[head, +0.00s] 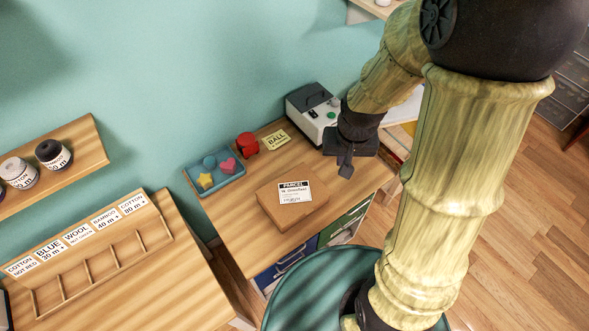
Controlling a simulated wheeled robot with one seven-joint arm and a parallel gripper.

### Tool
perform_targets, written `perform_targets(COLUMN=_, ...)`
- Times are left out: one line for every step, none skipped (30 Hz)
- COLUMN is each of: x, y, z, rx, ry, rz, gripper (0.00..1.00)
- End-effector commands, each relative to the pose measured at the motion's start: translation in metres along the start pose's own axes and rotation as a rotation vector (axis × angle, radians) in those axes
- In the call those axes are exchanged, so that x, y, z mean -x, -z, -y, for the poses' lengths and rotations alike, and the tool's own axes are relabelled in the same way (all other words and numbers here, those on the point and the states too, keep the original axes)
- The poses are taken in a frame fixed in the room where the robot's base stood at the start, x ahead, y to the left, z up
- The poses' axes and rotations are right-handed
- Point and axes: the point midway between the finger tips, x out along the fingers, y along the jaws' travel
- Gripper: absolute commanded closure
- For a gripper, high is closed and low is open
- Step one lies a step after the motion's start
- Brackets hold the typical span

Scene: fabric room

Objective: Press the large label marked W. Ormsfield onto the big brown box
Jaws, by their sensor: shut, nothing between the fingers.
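The big brown box (269,200) lies flat on the wooden table near its front edge. The white label with a dark top band (295,193), marked Parcel and W. Ormsfield, lies on the box's top face, toward its right half. It looks flat there, but I cannot tell whether its edges are stuck down. My gripper (345,172) is shut and empty. It is to the right of the box and above the table, clear of both box and label.
A blue tray (236,182) with colored shapes is left of the box. A red object (247,144), a yellow "BALL" card (275,140) and a grey-white machine (313,113) stand behind. A compartment rack (95,262) and a shelf with jars (60,165) are further left.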

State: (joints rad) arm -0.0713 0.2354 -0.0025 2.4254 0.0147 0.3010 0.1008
Motion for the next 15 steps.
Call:
perform_targets(x=-0.005, y=0.009, z=0.008, rx=-0.004, ry=0.001, rz=0.021, gripper=1.00)
perform_targets(x=-0.010, y=0.015, z=0.013, rx=-0.011, ry=0.002, rz=0.027, gripper=1.00)
perform_targets(x=-0.018, y=0.021, z=0.019, rx=-0.017, ry=0.003, rz=0.037, gripper=1.00)
perform_targets(x=-0.024, y=0.025, z=0.023, rx=-0.024, ry=0.003, rz=0.045, gripper=1.00)
perform_targets(x=-0.030, y=0.029, z=0.028, rx=-0.028, ry=0.003, rz=0.052, gripper=1.00)
perform_targets(x=-0.039, y=0.033, z=0.034, rx=-0.036, ry=0.002, rz=0.061, gripper=1.00)
perform_targets(x=-0.045, y=0.036, z=0.039, rx=-0.041, ry=0.002, rz=0.068, gripper=1.00)
perform_targets(x=-0.052, y=0.039, z=0.044, rx=-0.047, ry=0.001, rz=0.075, gripper=1.00)
perform_targets(x=-0.062, y=0.042, z=0.050, rx=-0.053, ry=0.000, rz=0.085, gripper=1.00)
perform_targets(x=-0.069, y=0.044, z=0.054, rx=-0.060, ry=-0.002, rz=0.092, gripper=1.00)
perform_targets(x=-0.076, y=0.046, z=0.059, rx=-0.065, ry=-0.003, rz=0.098, gripper=1.00)
perform_targets(x=-0.087, y=0.047, z=0.065, rx=-0.074, ry=-0.005, rz=0.108, gripper=1.00)
perform_targets(x=-0.095, y=0.048, z=0.070, rx=-0.079, ry=-0.007, rz=0.115, gripper=1.00)
perform_targets(x=-0.103, y=0.048, z=0.074, rx=-0.085, ry=-0.009, rz=0.122, gripper=1.00)
perform_targets(x=-0.113, y=0.048, z=0.080, rx=-0.093, ry=-0.012, rz=0.131, gripper=1.00)
